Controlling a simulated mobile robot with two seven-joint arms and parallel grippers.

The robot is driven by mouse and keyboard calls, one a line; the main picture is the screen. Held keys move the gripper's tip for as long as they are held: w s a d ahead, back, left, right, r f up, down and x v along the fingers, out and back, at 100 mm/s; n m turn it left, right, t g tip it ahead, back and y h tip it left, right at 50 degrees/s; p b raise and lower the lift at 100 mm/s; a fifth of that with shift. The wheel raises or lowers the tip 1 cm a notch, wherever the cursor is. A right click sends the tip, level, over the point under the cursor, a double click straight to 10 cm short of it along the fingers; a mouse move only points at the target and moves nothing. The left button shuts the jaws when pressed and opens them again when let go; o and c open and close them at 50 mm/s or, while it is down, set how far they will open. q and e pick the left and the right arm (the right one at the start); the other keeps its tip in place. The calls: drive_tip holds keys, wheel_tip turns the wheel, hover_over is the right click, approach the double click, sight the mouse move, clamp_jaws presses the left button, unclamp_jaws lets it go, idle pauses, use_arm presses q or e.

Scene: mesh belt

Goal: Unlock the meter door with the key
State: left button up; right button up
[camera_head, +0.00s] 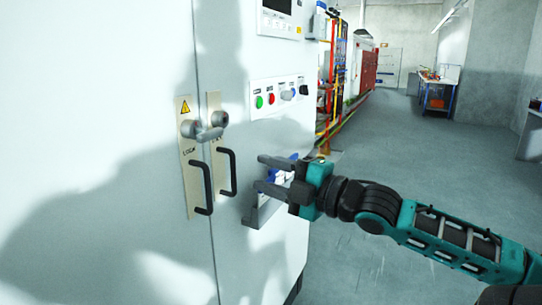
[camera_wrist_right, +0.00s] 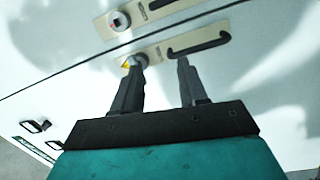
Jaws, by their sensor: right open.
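Two door plates with round grey locks are on the white cabinet in the head view. The left lock (camera_head: 190,128) sits under a yellow warning sign, and a grey, key-like piece (camera_head: 209,134) sticks out beside it. The right lock (camera_head: 220,118) is just to its right. I cannot tell whether the piece is a key. My right gripper (camera_head: 266,174) is open, to the right of the black handles and apart from them. In the right wrist view, its fingers (camera_wrist_right: 160,62) point toward the plates with nothing visible between them. My left gripper is not in view.
Black handles (camera_head: 203,188) stick out below the locks. A button panel (camera_head: 281,95) is above the right gripper. A grey bracket (camera_head: 265,213) with something blue is on the cabinet behind the gripper, partly hidden. Open floor (camera_head: 400,155) lies to the right.

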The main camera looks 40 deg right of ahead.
sight(214, 136)
drive_tip(key=w+a+r+n, duration=0.1)
drive_tip(key=r, duration=0.1)
drive_tip(key=w+a+r+n+y, duration=0.1)
drive_tip(key=r, duration=0.1)
drive_tip(key=w+a+r+n, duration=0.1)
drive_tip(key=r, duration=0.1)
drive_tip(key=shift+w+a+r+y+b, duration=0.2)
drive_tip(key=shift+a+y+b, duration=0.15)
drive_tip(key=shift+y+b, duration=0.05)
drive_tip(key=p+x, duration=0.3)
drive_tip(key=x, duration=0.1)
drive_tip(key=shift+s+a, duration=0.1)
drive_tip(key=shift+p+x, duration=0.65)
drive_tip(key=shift+x, duration=0.3)
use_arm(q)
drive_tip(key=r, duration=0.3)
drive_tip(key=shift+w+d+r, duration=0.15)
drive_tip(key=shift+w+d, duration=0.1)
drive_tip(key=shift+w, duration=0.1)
use_arm(e)
drive_tip(key=shift+f, duration=0.25)
